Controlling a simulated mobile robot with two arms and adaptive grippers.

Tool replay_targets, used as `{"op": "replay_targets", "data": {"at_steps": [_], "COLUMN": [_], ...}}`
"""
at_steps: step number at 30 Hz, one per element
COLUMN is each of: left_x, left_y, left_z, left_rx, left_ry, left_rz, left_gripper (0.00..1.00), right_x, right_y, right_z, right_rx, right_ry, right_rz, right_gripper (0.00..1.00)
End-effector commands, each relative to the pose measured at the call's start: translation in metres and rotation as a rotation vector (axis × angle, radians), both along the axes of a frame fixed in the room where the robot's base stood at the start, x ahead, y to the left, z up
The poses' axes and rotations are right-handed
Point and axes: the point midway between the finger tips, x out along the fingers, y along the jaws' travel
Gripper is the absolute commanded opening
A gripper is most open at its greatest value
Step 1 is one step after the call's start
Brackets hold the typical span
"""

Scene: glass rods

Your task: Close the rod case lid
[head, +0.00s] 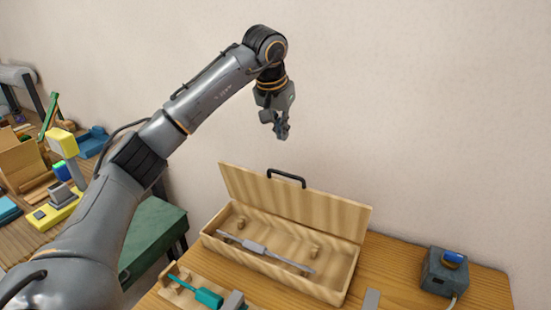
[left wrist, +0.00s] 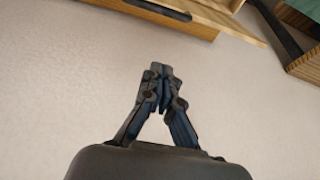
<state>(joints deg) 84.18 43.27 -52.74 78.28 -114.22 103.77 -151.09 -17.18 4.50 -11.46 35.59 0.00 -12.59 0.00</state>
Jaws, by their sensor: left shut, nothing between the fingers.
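The wooden rod case (head: 345,292) stands on the table with its lid (head: 292,205) raised, leaning back near the wall. A black handle (head: 287,177) is on the lid's top edge. A grey rod (head: 262,249) with a thicker middle lies inside, by wooden supports. My left gripper (head: 282,132) is shut and empty, in the air above and behind the lid, apart from it. In the left wrist view the shut fingers (left wrist: 160,72) point towards the lid's edge and handle (left wrist: 160,9) at the top. My right gripper is not in view.
A grey box with a blue button (head: 453,259) stands at the table's right. A teal tool (head: 200,293) on a wooden holder lies in front of the case. A cluttered side table (head: 45,232) is at the left. The wall is close behind the case.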

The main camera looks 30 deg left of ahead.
Motion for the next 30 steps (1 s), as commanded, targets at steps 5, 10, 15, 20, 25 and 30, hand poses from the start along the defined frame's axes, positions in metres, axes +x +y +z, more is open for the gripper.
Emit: {"op": "replay_targets", "data": {"at_steps": [5, 10, 15, 20, 25, 30], "left_x": [0.009, 0.023, 0.031, 0.011, -0.002, -0.006], "left_y": [-0.001, 0.0, 0.0, 0.0, -0.002, -0.002], "left_z": [-0.026, -0.06, -0.088, -0.087, -0.089, -0.089], "left_rx": [-0.003, -0.004, -0.004, -0.002, -0.005, -0.005], "left_ry": [0.006, 0.006, -0.001, -0.002, -0.002, -0.003], "left_rz": [-0.001, 0.0, 0.0, -0.002, -0.002, -0.001], "left_gripper": [0.0, 0.0, 0.0, 0.0, 0.0, 0.0], "right_x": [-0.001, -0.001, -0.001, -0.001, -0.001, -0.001], "right_y": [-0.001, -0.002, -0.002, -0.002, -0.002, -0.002], "right_z": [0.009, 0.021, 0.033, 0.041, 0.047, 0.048], "right_rx": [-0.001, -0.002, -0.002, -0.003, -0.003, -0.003], "right_ry": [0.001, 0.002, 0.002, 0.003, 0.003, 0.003], "right_rz": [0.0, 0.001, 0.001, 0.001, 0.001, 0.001], "right_gripper": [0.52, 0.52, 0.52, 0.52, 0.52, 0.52]}}
